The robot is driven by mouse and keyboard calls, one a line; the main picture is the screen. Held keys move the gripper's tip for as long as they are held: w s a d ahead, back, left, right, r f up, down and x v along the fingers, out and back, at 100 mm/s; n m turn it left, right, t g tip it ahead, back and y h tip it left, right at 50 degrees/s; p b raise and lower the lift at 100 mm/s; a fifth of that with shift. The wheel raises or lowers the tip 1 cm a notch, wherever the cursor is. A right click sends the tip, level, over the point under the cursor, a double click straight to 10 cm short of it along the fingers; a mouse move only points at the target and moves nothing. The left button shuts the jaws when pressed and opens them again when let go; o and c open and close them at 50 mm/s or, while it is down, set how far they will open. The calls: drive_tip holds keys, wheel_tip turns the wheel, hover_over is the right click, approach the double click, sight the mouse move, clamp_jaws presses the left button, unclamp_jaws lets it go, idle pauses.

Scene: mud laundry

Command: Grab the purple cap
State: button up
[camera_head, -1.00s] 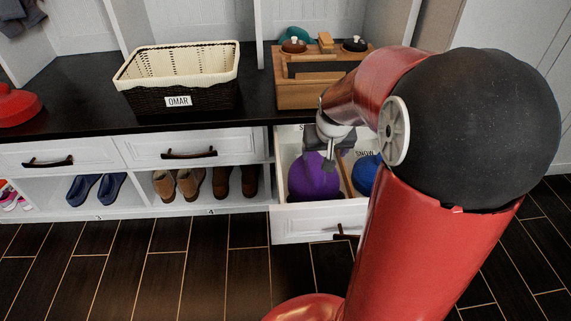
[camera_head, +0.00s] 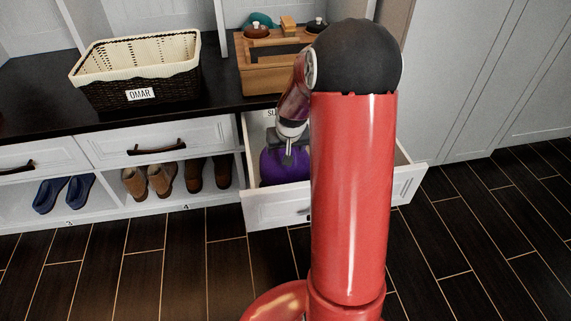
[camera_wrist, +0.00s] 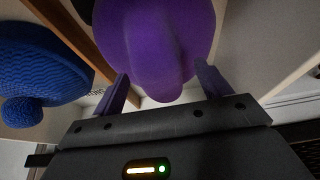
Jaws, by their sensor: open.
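The purple cap (camera_head: 283,168) lies in the open white drawer (camera_head: 276,207), partly hidden behind my arm in the head view. In the wrist view the purple cap (camera_wrist: 155,45) fills the upper middle, with a rounded ridge pointing toward my gripper. My gripper (camera_wrist: 160,85) is open, with one finger on each side of the cap's near end. The cap's near end reaches about between the fingertips; I cannot tell whether they touch it. In the head view my gripper (camera_head: 288,150) is down at the cap inside the drawer.
A blue knit hat (camera_wrist: 40,70) lies left in the wrist view, behind a wooden divider (camera_wrist: 70,35). A wicker basket (camera_head: 140,75) and a wooden box (camera_head: 270,65) stand on the dark bench top. Shoes sit on the shelf below. The floor in front is clear.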

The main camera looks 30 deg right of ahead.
drive_tip(key=c, duration=1.4)
drive_tip(key=shift+r, duration=0.1)
